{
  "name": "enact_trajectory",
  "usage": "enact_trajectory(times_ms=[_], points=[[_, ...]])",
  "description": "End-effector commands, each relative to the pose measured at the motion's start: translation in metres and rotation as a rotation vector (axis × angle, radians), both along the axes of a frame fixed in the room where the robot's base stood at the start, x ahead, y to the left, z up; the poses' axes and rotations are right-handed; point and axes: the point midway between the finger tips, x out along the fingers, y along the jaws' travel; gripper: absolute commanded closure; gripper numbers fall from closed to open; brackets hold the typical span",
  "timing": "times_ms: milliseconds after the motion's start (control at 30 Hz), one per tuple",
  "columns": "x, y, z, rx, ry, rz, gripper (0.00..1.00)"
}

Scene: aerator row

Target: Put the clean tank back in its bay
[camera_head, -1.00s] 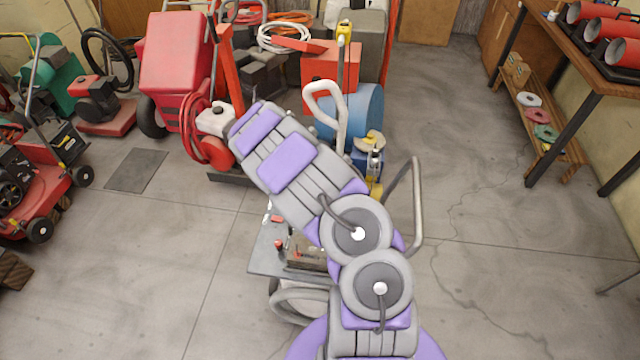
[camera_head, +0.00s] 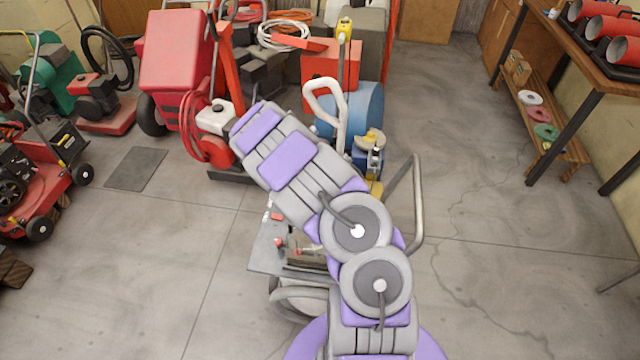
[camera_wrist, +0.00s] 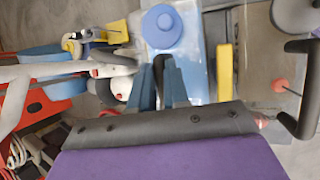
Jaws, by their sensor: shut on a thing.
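In the wrist view, a pale translucent tank (camera_wrist: 200,50) with a round blue cap (camera_wrist: 162,27) lies just beyond my fingers. My gripper (camera_wrist: 162,78) has its two blue-grey fingers close together against the tank's near side, shut on it. I cannot make out the bay.
A curved grey handle (camera_head: 416,205) rises right of my arm. Beyond it stand a blue drum (camera_head: 364,108) and a red machine (camera_head: 175,58). A red mower (camera_head: 30,190) is at the left and a workbench (camera_head: 590,70) at the right. Open concrete floor lies on both sides.

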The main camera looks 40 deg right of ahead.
Motion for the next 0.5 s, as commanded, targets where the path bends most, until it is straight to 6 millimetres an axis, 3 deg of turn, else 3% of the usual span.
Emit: enact_trajectory(times_ms=[167,200,500], points=[[0.0007,-0.0004,-0.0014,-0.002,-0.002,0.001,1.0],[0.0008,-0.0005,-0.0014,-0.002,-0.001,0.002,0.82],[0.001,-0.0007,-0.0025,0.0,0.0,0.001,0.55]])
